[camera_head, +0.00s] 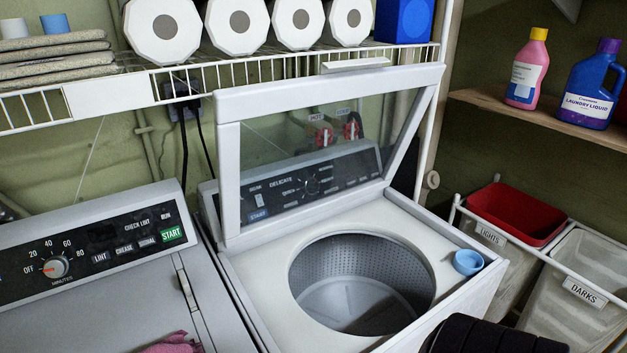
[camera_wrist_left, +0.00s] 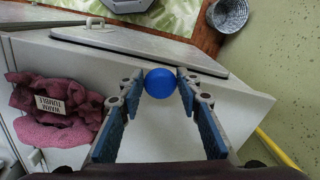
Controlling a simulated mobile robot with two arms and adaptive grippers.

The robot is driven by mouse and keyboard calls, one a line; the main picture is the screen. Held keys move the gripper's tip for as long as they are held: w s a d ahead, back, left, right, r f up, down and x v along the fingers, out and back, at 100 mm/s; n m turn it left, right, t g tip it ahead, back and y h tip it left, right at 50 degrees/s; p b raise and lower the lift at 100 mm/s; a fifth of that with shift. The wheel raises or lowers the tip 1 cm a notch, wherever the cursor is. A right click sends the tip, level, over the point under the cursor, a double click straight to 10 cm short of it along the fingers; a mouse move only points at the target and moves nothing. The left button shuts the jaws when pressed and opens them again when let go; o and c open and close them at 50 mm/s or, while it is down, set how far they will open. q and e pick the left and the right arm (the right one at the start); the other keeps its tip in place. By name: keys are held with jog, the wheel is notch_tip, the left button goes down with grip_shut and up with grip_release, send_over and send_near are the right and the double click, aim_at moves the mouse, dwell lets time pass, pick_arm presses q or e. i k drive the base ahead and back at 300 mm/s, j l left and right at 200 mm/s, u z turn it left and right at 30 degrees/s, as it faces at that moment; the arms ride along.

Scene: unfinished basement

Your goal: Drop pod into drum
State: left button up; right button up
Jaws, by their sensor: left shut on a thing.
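In the left wrist view my left gripper (camera_wrist_left: 161,88) is shut on a round blue pod (camera_wrist_left: 160,80), held between its fingertips. A pale machine surface lies below it. In the head view the washer's lid (camera_head: 330,85) stands open and tilted back. The round metal drum (camera_head: 360,290) is open and looks empty where I can see into it. Neither gripper nor the held pod shows in the head view, so their distance from the drum cannot be told there.
A light blue cup (camera_head: 467,262) sits on the washer's right rim. The dryer (camera_head: 110,300) is at left. A pink cloth (camera_wrist_left: 55,110) with a tag lies left of the gripper. Bins (camera_head: 515,212) stand at right. A wire shelf (camera_head: 220,80) hangs behind the lid.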

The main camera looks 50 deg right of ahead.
aim_at(347, 327)
jog(key=z, duration=1.45)
